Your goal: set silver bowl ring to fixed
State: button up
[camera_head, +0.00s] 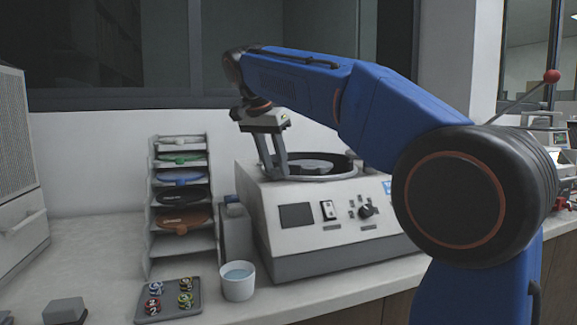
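The polishing machine (330,240) stands on the counter in the middle, with a round bowl opening on top. My gripper (276,174) points down at the left side of the bowl. Its two fingers stand apart with a gap between them. The tips are at or just above the rim; contact cannot be told. The fingers hide part of the left rim, and my arm hides the machine's right side.
A rack (150,215) of coloured discs stands left of the machine. A white cup (238,283) and a grey tray (192,307) with several small round pieces sit in front. A grey block (65,311) lies at the front left. Clear counter lies between rack and block.

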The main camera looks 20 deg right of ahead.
aim_at(303, 181)
jog(key=shift+f, duration=0.25)
jog(key=shift+d, duration=0.1)
grip_shut()
jog(key=shift+s+d+r+n+t+y, duration=0.1)
jog(key=shift+s+d+n+t+y, duration=0.4)
jog(key=shift+s+d+n, duration=1.9)
jog(key=shift+d+n, duration=0.1)
jog(key=shift+d, duration=0.1)
grip_release()
jog(key=shift+d, duration=0.1)
jog(key=v, duration=1.7)
jog(key=shift+s+d, duration=0.2)
jog(key=shift+s, duration=0.1)
